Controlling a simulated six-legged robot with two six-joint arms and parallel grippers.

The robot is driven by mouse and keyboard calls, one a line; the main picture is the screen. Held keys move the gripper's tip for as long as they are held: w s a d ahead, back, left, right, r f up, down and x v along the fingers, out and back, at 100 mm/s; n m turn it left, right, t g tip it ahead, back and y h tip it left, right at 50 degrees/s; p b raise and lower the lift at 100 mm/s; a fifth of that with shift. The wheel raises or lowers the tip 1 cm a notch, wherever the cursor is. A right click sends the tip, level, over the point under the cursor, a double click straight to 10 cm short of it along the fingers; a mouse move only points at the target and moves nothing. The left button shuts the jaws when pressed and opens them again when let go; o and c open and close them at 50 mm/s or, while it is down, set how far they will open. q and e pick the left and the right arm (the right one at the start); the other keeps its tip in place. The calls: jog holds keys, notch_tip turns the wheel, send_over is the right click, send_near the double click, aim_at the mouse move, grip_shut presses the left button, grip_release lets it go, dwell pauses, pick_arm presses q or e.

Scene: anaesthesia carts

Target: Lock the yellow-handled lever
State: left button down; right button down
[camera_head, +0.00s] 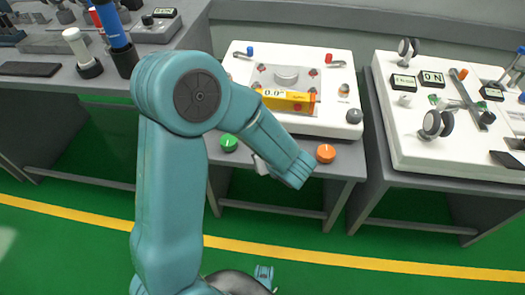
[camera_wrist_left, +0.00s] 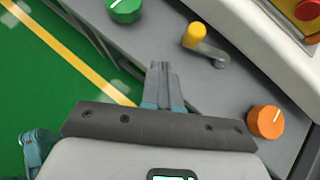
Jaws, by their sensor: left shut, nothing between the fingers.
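The yellow-handled lever shows in the left wrist view (camera_wrist_left: 196,36). Its upright yellow grip stands on a short grey arm that runs down and right to a pivot on the grey ledge. My left gripper (camera_wrist_left: 161,68) is shut and empty. Its fingertips are just left of and below the yellow grip in that view and look apart from it. In the head view my left gripper (camera_head: 260,165) shows only in part, at the front ledge between the green and orange knobs. My left arm hides the lever there.
A green knob (camera_head: 229,143) and an orange knob (camera_head: 326,154) sit on the ledge (camera_head: 345,160). Behind is a white panel (camera_head: 235,70) with a yellow display box (camera_head: 290,101). Another white panel (camera_head: 385,130) stands to the right. Green floor lies in front.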

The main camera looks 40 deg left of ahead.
pick_arm(q)
jog(key=s+d+r+p, duration=0.2)
jog(key=s+d+r, duration=0.2)
jog(key=r, duration=0.2)
jog(key=shift+s+p, duration=0.3)
jog(key=s+d+f+n+g+h, duration=0.8)
jog(key=s+d+f, duration=0.3)
jog(key=d+f, duration=0.3)
jog(key=w+d+f+n+t+h, duration=0.2)
jog(key=d+f+n+t+h, duration=0.25)
jog(key=f+n, duration=0.85)
notch_tip(320, 180, up, 28)
jog(key=n+p, duration=0.3)
jog(key=p, duration=2.2)
jog(key=shift+r+n+p, duration=0.25)
jog(key=shift+n+p, duration=0.1)
jog(key=shift+n, duration=0.05)
